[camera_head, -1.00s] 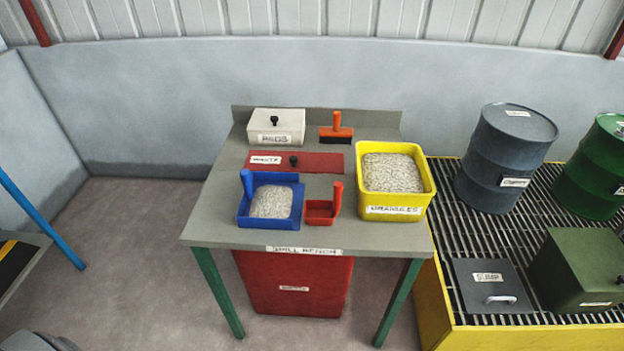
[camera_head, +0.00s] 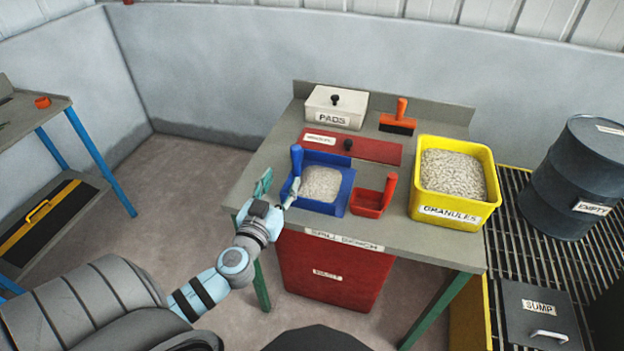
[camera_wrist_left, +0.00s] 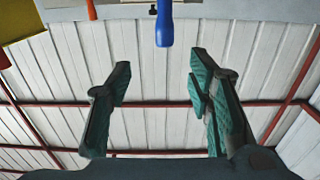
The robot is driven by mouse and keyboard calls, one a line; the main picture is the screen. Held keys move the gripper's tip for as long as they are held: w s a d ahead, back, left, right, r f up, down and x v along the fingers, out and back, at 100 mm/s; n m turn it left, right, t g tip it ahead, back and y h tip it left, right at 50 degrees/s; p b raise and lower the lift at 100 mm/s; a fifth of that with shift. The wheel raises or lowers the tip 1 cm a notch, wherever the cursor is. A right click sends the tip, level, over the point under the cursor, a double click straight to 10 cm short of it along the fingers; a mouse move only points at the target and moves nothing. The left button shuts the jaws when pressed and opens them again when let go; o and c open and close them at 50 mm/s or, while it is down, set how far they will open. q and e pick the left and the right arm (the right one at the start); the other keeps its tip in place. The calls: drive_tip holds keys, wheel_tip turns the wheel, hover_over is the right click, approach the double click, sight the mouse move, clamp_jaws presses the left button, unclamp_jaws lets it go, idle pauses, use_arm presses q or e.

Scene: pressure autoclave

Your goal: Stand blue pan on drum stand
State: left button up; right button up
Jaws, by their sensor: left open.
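The blue pan (camera_head: 325,207) sits on the spill bench, filled with pale granules, its upright blue handle (camera_head: 297,162) at its left side. My left gripper (camera_head: 279,188) is open and empty at the bench's left edge, just left of the pan and close to the handle. In the left wrist view my open fingers (camera_wrist_left: 160,78) have nothing between them, and the blue handle (camera_wrist_left: 164,24) hangs in from the top, beyond the fingertips. A yellow-sided grating (camera_head: 508,262) at the right carries a dark drum (camera_head: 577,180); I cannot tell whether it is the drum stand. My right gripper is not in view.
A red scoop (camera_head: 372,203) and a yellow granules tub (camera_head: 450,205) stand right of the pan. A red lid (camera_head: 375,150), a white pads box (camera_head: 325,108) and an orange brush (camera_head: 398,122) lie behind. A blue-legged table (camera_head: 50,118) stands left, with open floor between.

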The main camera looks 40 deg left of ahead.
sight(294, 154)
use_arm(q)
drive_tip(key=x, duration=1.3)
drive_tip(key=shift+a+f+p, duration=0.3)
drive_tip(key=shift+a+f, duration=0.05)
drive_tip(key=shift+a, duration=0.1)
drive_tip(key=shift+s, duration=0.1)
clamp_jaws()
